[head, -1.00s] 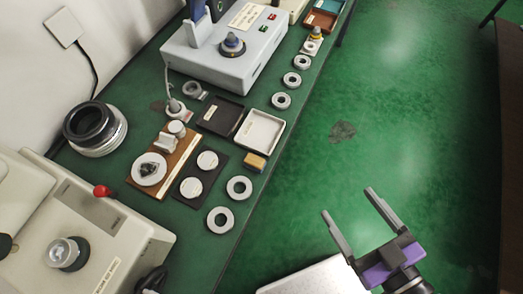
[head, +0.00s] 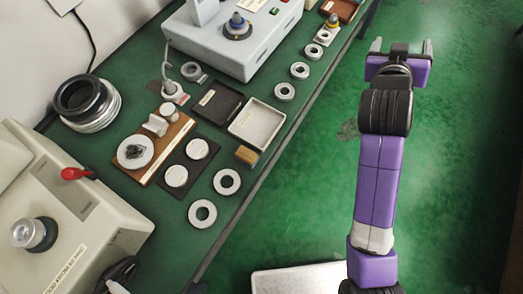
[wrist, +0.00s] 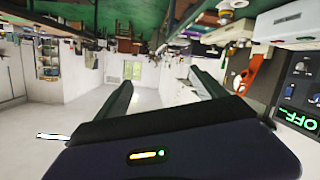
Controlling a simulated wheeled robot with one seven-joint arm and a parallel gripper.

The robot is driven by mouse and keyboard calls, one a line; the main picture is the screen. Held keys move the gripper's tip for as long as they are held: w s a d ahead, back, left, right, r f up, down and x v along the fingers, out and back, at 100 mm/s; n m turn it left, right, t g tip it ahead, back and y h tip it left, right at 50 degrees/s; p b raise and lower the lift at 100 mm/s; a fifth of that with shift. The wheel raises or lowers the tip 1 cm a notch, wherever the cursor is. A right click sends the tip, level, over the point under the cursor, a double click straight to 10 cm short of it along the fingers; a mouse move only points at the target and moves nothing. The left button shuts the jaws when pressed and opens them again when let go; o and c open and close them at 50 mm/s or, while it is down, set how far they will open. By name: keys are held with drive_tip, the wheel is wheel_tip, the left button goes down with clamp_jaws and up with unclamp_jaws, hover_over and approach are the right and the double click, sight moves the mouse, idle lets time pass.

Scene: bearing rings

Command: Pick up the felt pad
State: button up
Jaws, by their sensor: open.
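No item is clearly marked as the felt pad. A small tan and dark block (head: 246,155) lies on the green bench near its right edge, beside a white tray. Two pale round discs, one of them here (head: 197,149), lie on a dark plate left of it. I cannot tell which of these is the felt pad. My gripper (head: 401,46) is open and empty, over the green floor right of the bench and well apart from these items. Its two spread fingers also show in the wrist view (wrist: 163,92), with nothing between them.
A white tray (head: 257,123) and dark tray (head: 217,103) lie beside the block. Several metal rings (head: 227,182) line the bench edge. A grey machine (head: 233,45) stands behind, a beige machine (head: 75,200) at lower left.

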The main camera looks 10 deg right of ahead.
drive_tip(key=a+f+m+g+y, duration=0.1)
drive_tip(key=a+f+m+g, duration=0.35)
drive_tip(key=a, duration=0.25)
drive_tip(key=g+y+b, duration=0.3)
drive_tip(key=g+y, duration=0.4)
drive_tip(key=g, duration=0.1)
hover_over(246, 154)
drive_tip(key=f, duration=0.6)
drive_tip(key=d+f, duration=0.1)
drive_tip(key=f, duration=0.2)
drive_tip(key=shift+w+f, duration=0.1)
drive_tip(key=shift+w, duration=0.2)
drive_tip(key=shift+s+a+f+p, duration=0.15)
drive_tip(key=shift+f, duration=0.4)
drive_tip(key=shift+s+a+f+p, duration=0.1)
drive_tip(key=shift+a+f+p, duration=0.05)
drive_tip(key=shift+f, duration=0.4)
drive_tip(key=f, duration=0.5)
drive_tip(key=shift+a+f+p, duration=0.2)
drive_tip(key=shift+f+p, duration=0.1)
drive_tip(key=shift+p, duration=0.05)
drive_tip(key=shift+c, duration=0.4)
drive_tip(key=c, duration=1.4)
drive_tip(key=shift+r, duration=0.1)
